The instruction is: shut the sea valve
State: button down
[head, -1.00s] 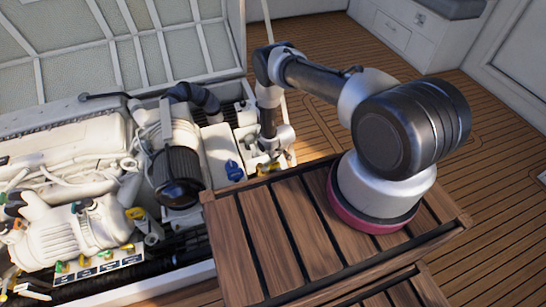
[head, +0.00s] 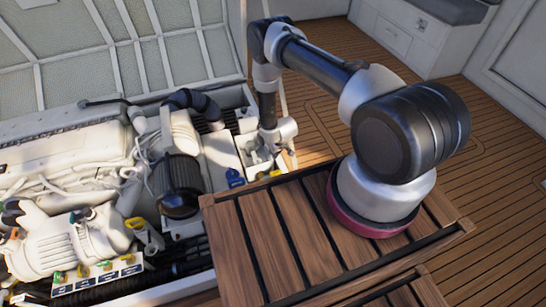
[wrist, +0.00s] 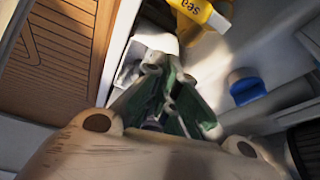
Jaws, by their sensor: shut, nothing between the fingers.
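The sea valve's yellow handle (wrist: 194,10), marked "sea", is at the top of the wrist view, partly cut off by the frame edge. In the head view only a small yellow bit (head: 275,173) shows beside my gripper; the rest is hidden. My gripper (head: 262,158) is over the right end of the engine hatch. In the wrist view my gripper's green-lined fingers (wrist: 165,92) are shut and empty. They appear below the yellow handle in the picture, with a visible gap between them.
A blue knob (wrist: 246,88) is right of the fingers; it also shows in the head view (head: 235,177). A dark-bowled filter (head: 178,192) and the white engine (head: 65,165) fill the hatch leftward. Slatted wooden floor (head: 410,85) lies beyond the hatch.

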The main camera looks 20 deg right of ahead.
jog(key=shift+v, duration=1.1)
jog(key=shift+a, duration=0.15)
jog(key=s+g, duration=0.1)
jog(key=s, duration=0.2)
jog(key=s+d+g, duration=0.1)
jog(key=s+g, duration=0.1)
jog(key=s, duration=0.2)
jog(key=s+d+g, duration=0.1)
jog(key=s, duration=0.3)
jog(key=shift+d+f+h, duration=0.1)
jog(key=shift+f+h, duration=0.3)
jog(key=s+d+r+g, duration=0.1)
jog(key=s+r, duration=0.1)
jog(key=r, duration=1.2)
jog(key=s+d+r+m+g, duration=0.1)
jog(key=s+r+g, duration=0.1)
jog(key=r, duration=1.1)
jog(key=s+d+r+g, duration=0.1)
jog(key=s+r, duration=0.1)
jog(key=r, duration=1.2)
jog(key=s+d+r+t, duration=0.1)
jog(key=s+r+t, duration=0.3)
jog(key=r, duration=1)
jog(key=s+d+r+m+t, duration=0.1)
jog(key=s+r+t, duration=0.3)
jog(key=s+r, duration=0.7)
jog(key=shift+d+r+m+t, duration=0.3)
jog(key=shift+d+r, duration=0.4)
jog(key=shift+r, duration=1.6)
